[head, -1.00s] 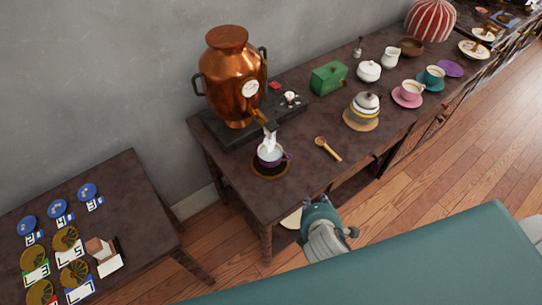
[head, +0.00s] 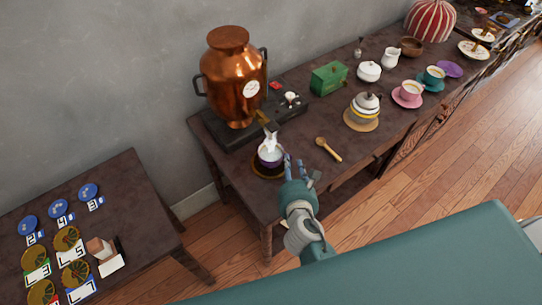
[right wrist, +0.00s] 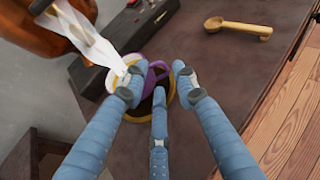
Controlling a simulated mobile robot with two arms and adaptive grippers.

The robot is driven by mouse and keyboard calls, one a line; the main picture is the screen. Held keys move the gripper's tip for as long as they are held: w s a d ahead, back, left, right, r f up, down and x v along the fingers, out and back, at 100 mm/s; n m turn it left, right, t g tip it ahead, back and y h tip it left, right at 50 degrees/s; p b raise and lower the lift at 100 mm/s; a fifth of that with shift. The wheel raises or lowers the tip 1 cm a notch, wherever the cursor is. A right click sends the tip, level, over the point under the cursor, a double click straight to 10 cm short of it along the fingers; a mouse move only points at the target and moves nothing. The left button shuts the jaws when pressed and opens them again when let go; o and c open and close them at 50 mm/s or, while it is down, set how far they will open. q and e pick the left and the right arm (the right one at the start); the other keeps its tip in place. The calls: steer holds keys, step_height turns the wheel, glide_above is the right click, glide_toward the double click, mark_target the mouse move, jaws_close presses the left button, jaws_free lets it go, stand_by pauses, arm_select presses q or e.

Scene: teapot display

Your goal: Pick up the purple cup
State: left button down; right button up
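The purple cup (head: 269,156) stands on a round dark mat (head: 266,172) under the tap of the copper urn (head: 233,79). White steam or liquid shows above the cup. My right gripper (head: 294,166) is just right of the cup, its fingers pointing up toward the urn side. In the right wrist view its blue fingers (right wrist: 158,98) are spread, with the purple cup handle (right wrist: 158,77) showing between them. The cup body is partly hidden by the left finger. I cannot tell whether any finger touches the cup. My left gripper is not in view.
A wooden scoop (head: 328,149) lies right of my right gripper. A teapot (head: 363,111), a green box (head: 328,78) and a pink cup (head: 410,91) stand farther right. A lower table with blue and gold discs (head: 67,239) is at left.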

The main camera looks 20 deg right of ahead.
mark_target(291, 157)
steer(key=x, duration=0.5)
steer(key=shift+s+d+f, duration=0.15)
steer(key=shift+d+f, duration=0.05)
steer(key=shift+f, duration=0.1)
steer(key=shift+c, duration=0.5)
steer(key=shift+r, duration=0.1)
jaws_close()
